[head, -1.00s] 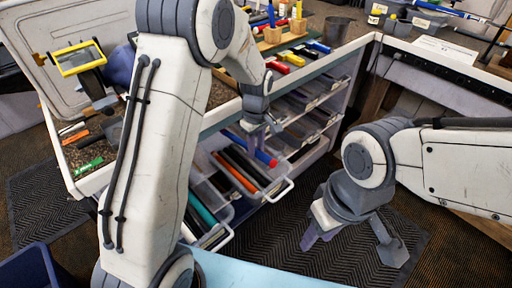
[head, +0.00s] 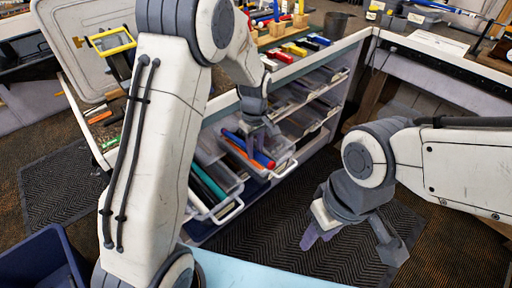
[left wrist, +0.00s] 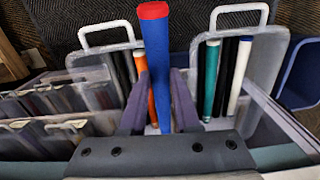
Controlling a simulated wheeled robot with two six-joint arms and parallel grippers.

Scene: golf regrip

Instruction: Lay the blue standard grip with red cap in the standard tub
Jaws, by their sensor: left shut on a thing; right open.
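My left gripper (head: 262,132) is shut on the blue grip (left wrist: 156,65) with the red cap (left wrist: 152,11). In the left wrist view the grip stands between the two fingers, cap end away from the wrist. No tub label is readable. My right gripper (head: 350,238) is open and empty above the floor mat.
A second pulled-out tub (head: 232,211) with teal, black and white grips is beside the first. Shelves with more clear bins (head: 312,115) stand to the right. A blue bin (head: 45,262) is at lower left. The bench top carries several coloured items.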

